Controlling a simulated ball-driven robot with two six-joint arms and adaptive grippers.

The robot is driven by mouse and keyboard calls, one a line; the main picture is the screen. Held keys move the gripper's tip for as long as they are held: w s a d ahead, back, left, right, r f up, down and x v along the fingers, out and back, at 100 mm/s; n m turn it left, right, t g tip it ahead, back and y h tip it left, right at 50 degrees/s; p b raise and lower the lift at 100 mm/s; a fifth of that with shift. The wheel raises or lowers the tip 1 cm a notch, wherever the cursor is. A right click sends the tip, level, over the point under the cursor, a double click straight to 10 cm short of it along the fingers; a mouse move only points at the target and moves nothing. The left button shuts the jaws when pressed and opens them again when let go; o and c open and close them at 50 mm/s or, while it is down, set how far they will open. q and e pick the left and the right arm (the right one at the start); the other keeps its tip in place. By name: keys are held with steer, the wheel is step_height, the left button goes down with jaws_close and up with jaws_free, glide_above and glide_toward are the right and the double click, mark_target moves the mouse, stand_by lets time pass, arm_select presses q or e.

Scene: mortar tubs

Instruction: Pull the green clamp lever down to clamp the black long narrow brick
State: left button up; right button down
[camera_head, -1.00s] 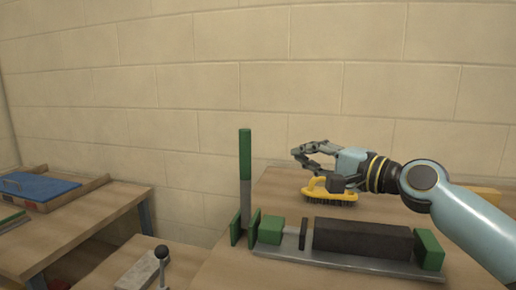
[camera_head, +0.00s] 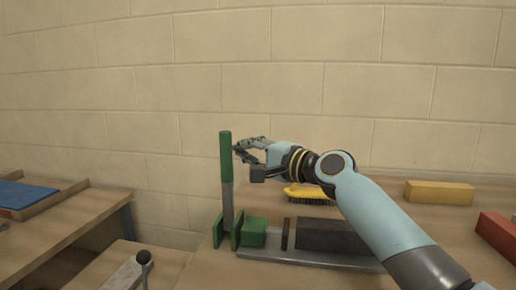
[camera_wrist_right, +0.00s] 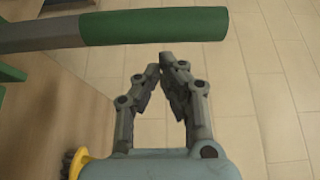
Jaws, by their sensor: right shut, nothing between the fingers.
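The green clamp lever (camera_head: 226,158) stands upright at the left end of the clamp, a green grip on a grey bar. In the right wrist view the lever's grip (camera_wrist_right: 155,26) lies across the top, just beyond my fingertips. My right gripper (camera_head: 240,151) is shut and empty, close to the right of the lever grip. Whether it touches the grip I cannot tell. The black long narrow brick (camera_head: 328,234) lies on the clamp's grey rail (camera_head: 290,256), right of the green clamp block (camera_head: 252,232) and a thin dark plate. My right arm hides the brick's right end. My left gripper is not in view.
A yellow-handled brush (camera_head: 306,192) lies behind the clamp. A yellow brick (camera_head: 438,192) and a red brick (camera_head: 497,235) lie to the right on the bench. A black-knobbed lever (camera_head: 144,258) stands at the lower left. A blue board (camera_head: 18,195) lies on the left bench.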

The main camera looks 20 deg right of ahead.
steer(key=shift+s+a, duration=0.45)
steer(key=shift+a, duration=0.05)
